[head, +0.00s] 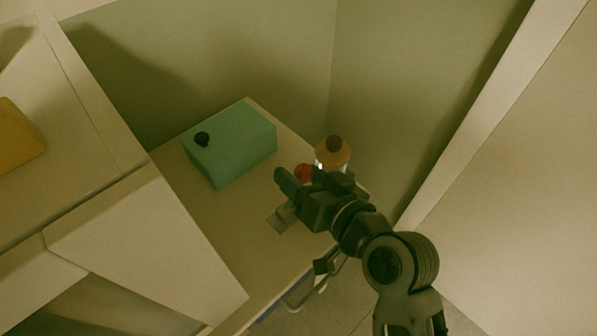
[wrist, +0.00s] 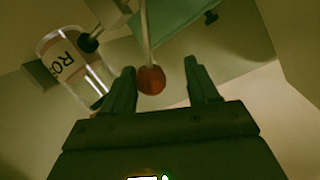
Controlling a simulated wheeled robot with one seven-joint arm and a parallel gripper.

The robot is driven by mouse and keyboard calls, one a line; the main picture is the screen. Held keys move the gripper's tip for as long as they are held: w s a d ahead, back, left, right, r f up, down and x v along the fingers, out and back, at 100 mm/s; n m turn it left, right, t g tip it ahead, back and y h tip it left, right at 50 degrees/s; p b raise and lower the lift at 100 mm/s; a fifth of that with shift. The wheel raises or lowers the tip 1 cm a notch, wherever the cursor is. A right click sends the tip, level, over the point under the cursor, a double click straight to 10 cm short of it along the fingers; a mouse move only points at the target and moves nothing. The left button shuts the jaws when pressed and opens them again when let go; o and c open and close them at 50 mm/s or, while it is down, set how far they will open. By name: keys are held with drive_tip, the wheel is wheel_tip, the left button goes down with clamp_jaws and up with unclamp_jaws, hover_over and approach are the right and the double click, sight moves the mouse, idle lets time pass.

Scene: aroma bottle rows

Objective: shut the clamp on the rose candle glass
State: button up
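The rose candle glass (wrist: 75,65) is clear, with a pale label whose first letters read "RO", at the left of the wrist view. The clamp has a black pad (wrist: 89,43) beside the glass; I cannot tell if they touch. A red knob (wrist: 151,80) on a thin rod (wrist: 146,35) is its handle. My gripper (wrist: 159,68) is open, its fingers on either side of the knob with gaps.
A teal box (head: 232,150) with a black knob stands on the table (head: 215,235), left of my gripper. Walls close off the back and right. The table's front left is clear.

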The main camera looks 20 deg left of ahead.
drive_tip(key=v, duration=0.6)
drive_tip(key=shift+d+b, duration=0.25)
drive_tip(key=shift+b, duration=0.1)
drive_tip(key=shift+s, duration=0.1)
drive_tip(key=s+d+f+m+t+h, duration=0.3)
drive_tip(key=s+d+f, duration=0.15)
drive_tip(key=d, duration=0.45)
drive_tip(key=s+d+f+m+t+h, duration=0.25)
drive_tip(key=s+d+h, duration=0.2)
drive_tip(key=d, duration=0.45)
drive_tip(key=s+d+r+h, duration=0.1)
drive_tip(key=s+d+r, duration=0.1)
drive_tip(key=s, duration=0.4)
drive_tip(key=s+d+r+t+h, duration=0.1)
drive_tip(key=s+d+r+h, duration=0.1)
drive_tip(key=s+d, duration=0.3)
drive_tip(key=s+d+r+m+t+h, duration=0.1)
drive_tip(key=s+d+r+h, duration=0.1)
drive_tip(key=s+d+r, duration=0.2)
drive_tip(key=v, duration=0.3)
drive_tip(key=shift+s+f, duration=0.2)
drive_tip(key=shift+f, duration=0.05)
drive_tip(key=shift+d, duration=0.1)
